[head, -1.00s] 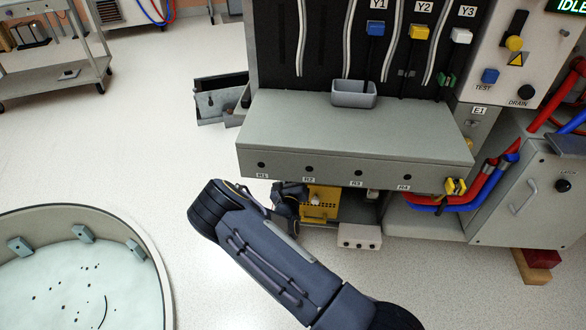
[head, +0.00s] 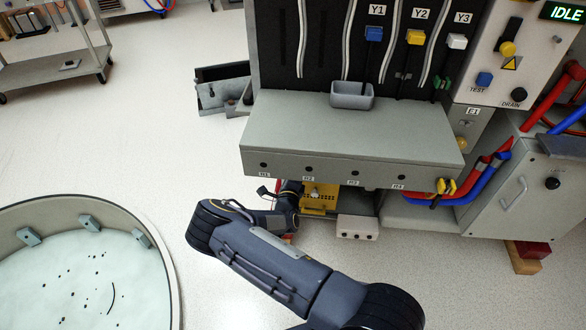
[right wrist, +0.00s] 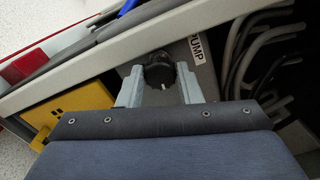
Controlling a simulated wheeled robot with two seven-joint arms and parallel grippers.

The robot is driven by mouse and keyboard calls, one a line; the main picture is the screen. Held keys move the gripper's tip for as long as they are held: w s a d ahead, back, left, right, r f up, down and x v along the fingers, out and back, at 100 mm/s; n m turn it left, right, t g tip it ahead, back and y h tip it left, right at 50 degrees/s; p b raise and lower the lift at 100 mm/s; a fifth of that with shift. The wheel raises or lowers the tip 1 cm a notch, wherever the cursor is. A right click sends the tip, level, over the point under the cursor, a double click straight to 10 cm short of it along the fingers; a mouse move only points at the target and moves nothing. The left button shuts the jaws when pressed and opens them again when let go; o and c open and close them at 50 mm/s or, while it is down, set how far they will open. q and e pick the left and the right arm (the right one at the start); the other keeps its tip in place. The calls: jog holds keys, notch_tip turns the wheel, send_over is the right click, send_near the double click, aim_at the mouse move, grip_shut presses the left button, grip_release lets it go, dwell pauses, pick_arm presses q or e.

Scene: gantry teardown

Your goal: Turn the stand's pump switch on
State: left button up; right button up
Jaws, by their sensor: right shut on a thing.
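The pump switch is a black round knob (right wrist: 159,66) beside a white PUMP label (right wrist: 201,47) on a grey panel in the right wrist view. My right gripper (right wrist: 160,80) has its two grey fingers on either side of the knob and is shut on it. A small white mark shows on the knob's near side. In the head view my right arm reaches in low under the stand's grey shelf (head: 350,120). There the knob is hidden, and the gripper is mostly hidden by my arm and the shelf. My left gripper is not in view.
A yellow perforated part (head: 318,200) and a pale box (head: 357,227) sit under the shelf near my arm. Red and blue hoses (head: 480,178) run at the right. A round basin (head: 165,270) stands on the floor at left. The display (head: 567,12) reads IDLE.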

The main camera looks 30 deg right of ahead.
jog(key=shift+s+f+n, duration=0.1)
jog(key=shift+n, duration=0.5)
jog(key=o, duration=1)
jog(key=p+v, duration=0.1)
jog(key=v, duration=0.6)
jog(key=shift+s+a+p, duration=0.2)
jog(key=shift+s+p, duration=0.1)
jog(key=shift+p, duration=0.1)
